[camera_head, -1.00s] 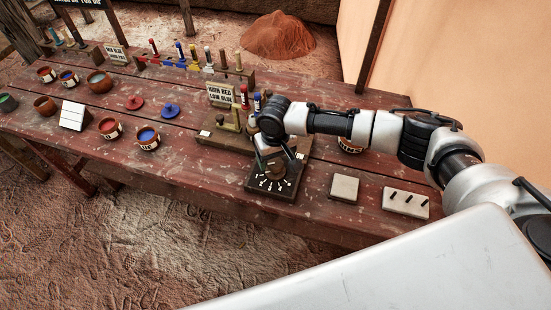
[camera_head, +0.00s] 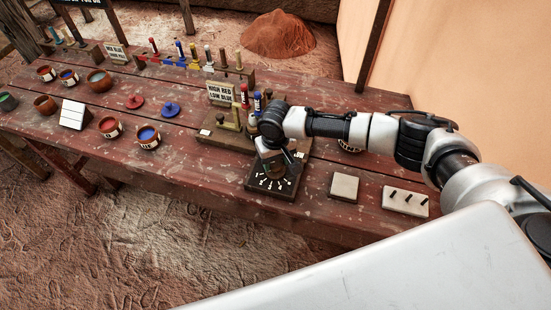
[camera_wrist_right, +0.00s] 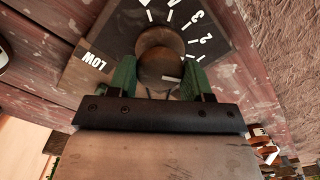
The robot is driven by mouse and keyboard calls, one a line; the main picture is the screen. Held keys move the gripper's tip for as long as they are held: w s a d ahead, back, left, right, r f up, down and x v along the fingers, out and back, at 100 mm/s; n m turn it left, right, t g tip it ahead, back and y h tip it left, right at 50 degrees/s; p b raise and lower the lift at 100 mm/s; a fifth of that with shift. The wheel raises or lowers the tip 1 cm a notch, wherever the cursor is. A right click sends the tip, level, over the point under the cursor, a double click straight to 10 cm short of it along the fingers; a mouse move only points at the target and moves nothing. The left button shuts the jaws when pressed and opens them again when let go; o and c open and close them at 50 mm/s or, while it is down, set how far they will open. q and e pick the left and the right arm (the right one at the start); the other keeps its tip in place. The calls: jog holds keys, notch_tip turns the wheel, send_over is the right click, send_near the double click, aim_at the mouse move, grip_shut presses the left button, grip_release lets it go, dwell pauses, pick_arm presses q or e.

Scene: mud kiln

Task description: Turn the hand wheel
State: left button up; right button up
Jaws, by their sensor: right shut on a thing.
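The hand wheel (camera_wrist_right: 160,52) is a round brown knob on a dark square dial plate (camera_head: 272,188) at the front edge of the table. White marks surround it; in the right wrist view "LOW" and several numbers are readable. My right gripper (camera_wrist_right: 158,78) is shut on the hand wheel, with a green finger on each side of it. In the head view my right gripper (camera_head: 275,160) comes down onto the wheel from above and hides most of it. My left gripper is not in view.
A pale block (camera_head: 344,187) and a pegged white board (camera_head: 405,201) lie to the right. Several bowls and pots stand at the left.

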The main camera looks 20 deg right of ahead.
jog(key=shift+n, duration=0.3)
jog(key=shift+r+n+p, duration=0.1)
jog(key=shift+n+p, duration=0.65)
jog(key=shift+n, duration=0.25)
jog(key=n+p, duration=0.1)
jog(key=n, duration=0.1)
jog(key=shift+n, duration=0.3)
jog(key=n, duration=0.2)
jog(key=shift+n+p, duration=0.3)
jog(key=shift+n, duration=0.1)
jog(key=n, duration=0.3)
jog(key=shift+n, duration=0.3)
jog(key=n, duration=0.6)
jog(key=shift+p, duration=0.3)
jog(key=n, duration=0.6)
jog(key=shift+n+b, duration=0.3)
jog(key=shift+n, duration=0.1)
